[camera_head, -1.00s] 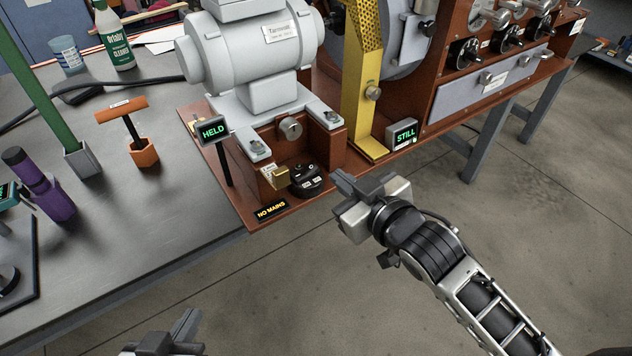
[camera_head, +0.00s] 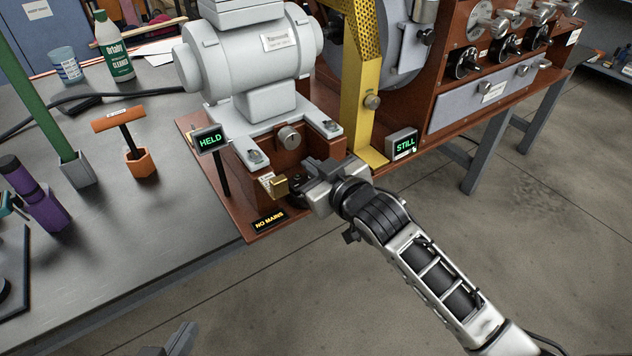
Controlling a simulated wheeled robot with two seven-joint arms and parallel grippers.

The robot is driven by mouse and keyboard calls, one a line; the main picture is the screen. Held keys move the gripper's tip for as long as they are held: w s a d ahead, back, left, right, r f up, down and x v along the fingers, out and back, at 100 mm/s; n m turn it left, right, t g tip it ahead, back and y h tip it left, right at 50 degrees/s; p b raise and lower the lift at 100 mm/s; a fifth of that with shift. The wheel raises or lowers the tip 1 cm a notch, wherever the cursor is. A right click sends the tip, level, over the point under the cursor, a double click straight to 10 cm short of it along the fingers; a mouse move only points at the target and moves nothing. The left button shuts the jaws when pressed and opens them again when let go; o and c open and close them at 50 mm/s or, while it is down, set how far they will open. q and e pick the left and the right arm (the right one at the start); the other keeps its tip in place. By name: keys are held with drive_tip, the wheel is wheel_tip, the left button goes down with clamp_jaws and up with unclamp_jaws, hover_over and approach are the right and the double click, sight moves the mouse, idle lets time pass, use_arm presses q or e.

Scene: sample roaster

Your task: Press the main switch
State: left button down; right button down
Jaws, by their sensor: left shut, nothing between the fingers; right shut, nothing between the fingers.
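The black round switch on the red-brown base, beside the brass bracket (camera_head: 280,187), is now hidden behind my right gripper (camera_head: 308,177). The "NO MAINS" sign (camera_head: 269,220) is lit in yellow just in front of that spot. My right gripper is shut and empty, its fingers over the switch's place and close to the bracket. I cannot tell whether they touch the switch. My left gripper (camera_head: 183,340) is shut and empty, only partly in view at the bottom edge, well away from the machine.
The grey motor (camera_head: 255,60) stands above the switch area. A "HELD" display (camera_head: 209,140) is on its left, and a yellow guard (camera_head: 366,120) and "STILL" display (camera_head: 402,144) are on its right. An orange T-handled tool (camera_head: 130,130) stands on the bench. Open floor lies in front.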

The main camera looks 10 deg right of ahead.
sight(304, 182)
drive_tip(key=f, duration=0.2)
drive_tip(key=shift+w+d+f+b, duration=0.15)
drive_tip(key=shift+w+f+b, duration=0.15)
drive_tip(key=shift+f+b, duration=0.05)
drive_tip(key=shift+d+f, duration=0.15)
drive_tip(key=shift+f, duration=0.5)
use_arm(q)
drive_tip(key=shift+d+f, duration=0.3)
drive_tip(key=shift+f, duration=0.45)
